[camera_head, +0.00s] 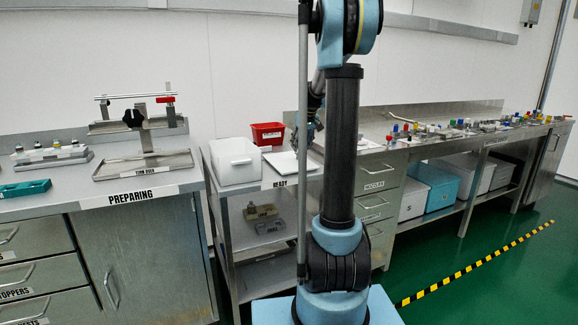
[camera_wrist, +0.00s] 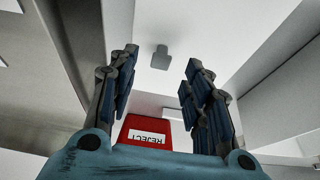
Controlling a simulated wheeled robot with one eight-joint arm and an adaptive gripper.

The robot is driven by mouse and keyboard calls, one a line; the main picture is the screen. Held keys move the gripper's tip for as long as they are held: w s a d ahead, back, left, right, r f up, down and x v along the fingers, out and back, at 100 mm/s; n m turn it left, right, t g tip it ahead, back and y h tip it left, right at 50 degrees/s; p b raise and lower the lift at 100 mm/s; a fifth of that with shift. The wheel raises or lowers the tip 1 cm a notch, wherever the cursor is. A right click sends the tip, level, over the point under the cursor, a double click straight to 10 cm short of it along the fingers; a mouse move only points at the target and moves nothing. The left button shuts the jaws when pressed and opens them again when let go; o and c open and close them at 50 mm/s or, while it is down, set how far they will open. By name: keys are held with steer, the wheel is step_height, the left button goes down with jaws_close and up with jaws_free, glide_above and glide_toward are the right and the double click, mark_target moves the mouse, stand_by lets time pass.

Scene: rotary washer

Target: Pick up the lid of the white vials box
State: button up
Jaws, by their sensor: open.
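A white box (camera_head: 236,162) stands on the metal cart marked READY. A flat white slab (camera_head: 291,167) lies to its right; it looks like a lid, but I cannot be sure. In the wrist view a white panel (camera_wrist: 150,88) with a grey knob (camera_wrist: 161,57) shows between my fingers, apparently the same slab. My gripper (camera_wrist: 160,75) is open and empty, with its fingers spread to either side of the knob and apart from it. In the head view my gripper is above the slab, partly hidden by my arm.
A red REJECT bin (camera_head: 267,134) stands behind the slab and also shows in the wrist view (camera_wrist: 150,130). A metal stand (camera_head: 145,160) is on the left counter. Small coloured items line the right counter.

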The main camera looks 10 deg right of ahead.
mark_target(298, 153)
steer(key=shift+x, duration=2.6)
steer(key=shift+w+a, duration=0.15)
jaws_close()
